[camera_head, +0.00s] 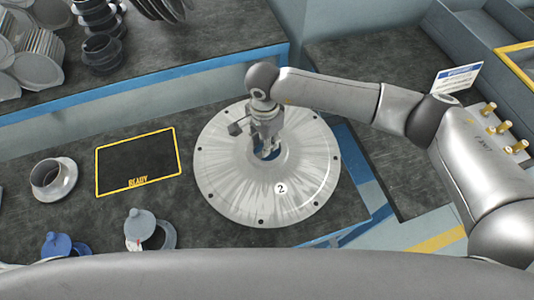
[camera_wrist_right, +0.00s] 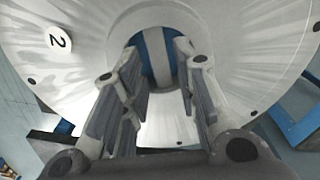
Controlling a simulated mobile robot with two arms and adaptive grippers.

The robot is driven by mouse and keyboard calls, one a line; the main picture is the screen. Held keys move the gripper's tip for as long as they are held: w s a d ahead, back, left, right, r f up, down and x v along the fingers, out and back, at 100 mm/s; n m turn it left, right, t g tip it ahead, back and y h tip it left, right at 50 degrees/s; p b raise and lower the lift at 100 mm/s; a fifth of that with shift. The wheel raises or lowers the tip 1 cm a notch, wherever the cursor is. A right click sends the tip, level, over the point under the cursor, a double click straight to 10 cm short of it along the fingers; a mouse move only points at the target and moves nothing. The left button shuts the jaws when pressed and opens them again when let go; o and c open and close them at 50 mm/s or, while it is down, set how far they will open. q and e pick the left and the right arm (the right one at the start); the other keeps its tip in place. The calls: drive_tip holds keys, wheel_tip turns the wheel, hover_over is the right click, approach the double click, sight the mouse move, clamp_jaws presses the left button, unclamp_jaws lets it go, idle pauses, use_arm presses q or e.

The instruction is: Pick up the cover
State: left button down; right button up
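The cover appears to be the large round pale-metal disc (camera_head: 225,185) with a "2" label and bolt holes around its rim. It lies on the dark bench and fills much of the right wrist view (camera_wrist_right: 255,60). A central opening shows blue inside, with a pale strip across it. My right gripper (camera_head: 268,152) points down over this centre. In the right wrist view its two fingers (camera_wrist_right: 158,52) stand apart on either side of the strip. I see no clear contact; the fingertips' exact depth cannot be told. My left gripper is not in view.
A yellow-framed dark mat (camera_head: 138,160) lies left of the disc. A grey flanged ring (camera_head: 54,178), a blue capped part (camera_head: 58,244) and a grey capped part (camera_head: 142,229) stand at the left. Grey and black parts (camera_head: 102,50) crowd the back left bench. Brass fittings (camera_head: 490,109) are at the right.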

drive_tip(key=f, duration=0.1)
drive_tip(key=f+b, duration=0.1)
drive_tip(key=f, duration=0.3)
drive_tip(key=shift+w+d, duration=0.1)
drive_tip(key=shift+d, duration=0.15)
drive_tip(key=shift+r, duration=0.1)
clamp_jaws()
drive_tip(key=shift+w+r, duration=0.1)
drive_tip(key=shift+w, duration=0.05)
